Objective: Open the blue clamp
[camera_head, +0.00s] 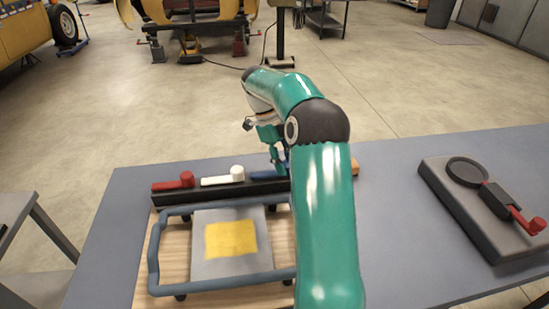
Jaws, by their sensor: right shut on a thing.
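The blue clamp (284,167) is on a black rail (222,190) along the back of a wooden board on the table. It is mostly hidden behind my right arm, so its lever position cannot be told. My right gripper (276,152) is at the blue clamp and shut on it, with the fingers partly hidden by the arm. A red clamp (173,182) and a white clamp (222,177) lie flat along the same rail to the left. My left gripper is not in view.
In front of the rail is a grey panel with a yellow square (231,239) inside a blue-grey tubular frame (154,262). A dark fixture with a red lever (527,222) lies on the right of the table (395,215). The table between them is clear.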

